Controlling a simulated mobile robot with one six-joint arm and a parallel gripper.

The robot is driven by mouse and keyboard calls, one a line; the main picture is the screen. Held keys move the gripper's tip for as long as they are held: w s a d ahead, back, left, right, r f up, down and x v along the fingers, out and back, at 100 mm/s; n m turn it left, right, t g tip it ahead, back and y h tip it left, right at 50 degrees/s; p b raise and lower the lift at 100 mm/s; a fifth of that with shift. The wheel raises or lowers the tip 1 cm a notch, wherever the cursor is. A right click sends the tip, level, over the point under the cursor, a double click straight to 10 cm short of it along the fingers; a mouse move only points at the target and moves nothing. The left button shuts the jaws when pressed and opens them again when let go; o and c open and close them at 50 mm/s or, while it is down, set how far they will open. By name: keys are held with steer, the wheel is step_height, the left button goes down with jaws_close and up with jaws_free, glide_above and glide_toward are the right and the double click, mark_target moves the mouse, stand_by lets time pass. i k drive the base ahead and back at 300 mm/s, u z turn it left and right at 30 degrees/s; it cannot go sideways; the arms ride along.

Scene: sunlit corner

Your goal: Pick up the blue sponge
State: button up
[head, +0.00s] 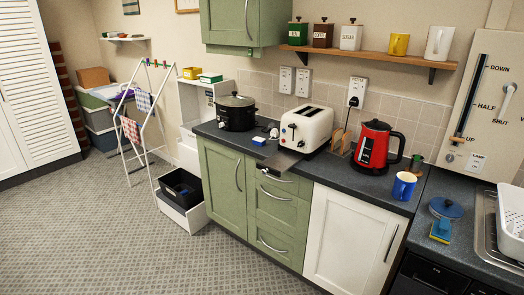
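A small blue item (259,140) lies on the dark counter, left of the cream toaster and near the counter's front edge. It is too small to tell for sure that it is a sponge. A second small block, blue with a yellow-green part (440,231), sits on the right-hand counter just below a round blue object (445,208). It also looks sponge-like, but its details are unclear. My gripper is not in view.
The counter (331,173) holds a black slow cooker (236,113), the toaster (305,128), a red kettle (376,146) and a blue mug (404,186). A dark flat piece (283,163) juts over the front edge. A drying rack (146,115) stands left; carpet (95,225) is clear.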

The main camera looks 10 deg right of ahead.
mark_target(260, 142)
steer(key=k, duration=0.4)
steer(key=u, duration=0.65)
steer(key=i, duration=0.85)
steer(key=u, duration=0.75)
steer(key=i, duration=1.55)
steer(key=z, duration=0.6)
steer(key=i, duration=0.85)
steer(key=z, duration=0.5)
